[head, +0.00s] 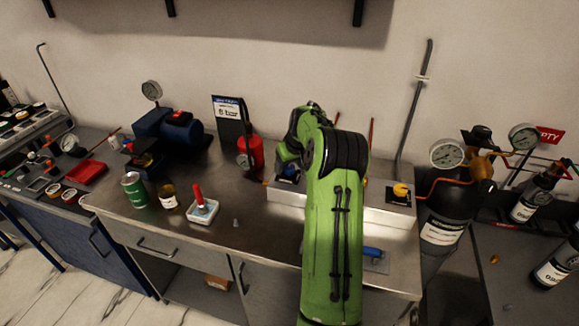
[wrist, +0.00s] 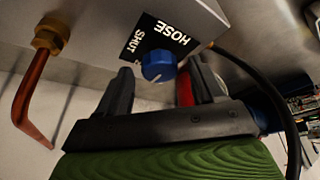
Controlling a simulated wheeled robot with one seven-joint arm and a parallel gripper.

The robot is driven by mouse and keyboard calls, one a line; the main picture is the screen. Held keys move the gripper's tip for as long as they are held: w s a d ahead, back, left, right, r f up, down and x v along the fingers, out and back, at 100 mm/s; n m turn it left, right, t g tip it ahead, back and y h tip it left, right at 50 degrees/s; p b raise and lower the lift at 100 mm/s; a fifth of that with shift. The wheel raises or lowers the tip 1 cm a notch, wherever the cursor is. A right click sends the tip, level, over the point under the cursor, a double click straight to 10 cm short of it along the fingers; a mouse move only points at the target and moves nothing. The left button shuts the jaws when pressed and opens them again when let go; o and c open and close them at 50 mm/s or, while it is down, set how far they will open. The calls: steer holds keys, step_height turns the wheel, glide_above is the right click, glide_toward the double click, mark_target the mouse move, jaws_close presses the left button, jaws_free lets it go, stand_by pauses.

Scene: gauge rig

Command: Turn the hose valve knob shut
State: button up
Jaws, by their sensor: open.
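The blue hose valve knob (wrist: 158,66) shows in the wrist view on a dark label reading HOSE and SHUT, on a pale metal box (wrist: 200,15). A small pale mark shows on the knob's lower edge. My gripper (wrist: 162,72) is open, with one dark finger to the left of the knob and one to the right. Gaps show on both sides, and I cannot tell whether the fingers reach its depth. In the head view my green arm covers much of the box (head: 375,214); a blue knob (head: 290,171) shows at its left end.
A copper pipe with a brass fitting (wrist: 47,38) is left of the gripper, and a black hose (wrist: 265,75) curves on the right. A yellow knob (head: 401,190) is on the box's right end. A red extinguisher (head: 250,158) stands left of the box. The bench front centre is mostly clear.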

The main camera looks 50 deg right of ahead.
steer(key=shift+f, duration=0.15)
steer(key=c, duration=1.1)
steer(key=shift+o, duration=0.2)
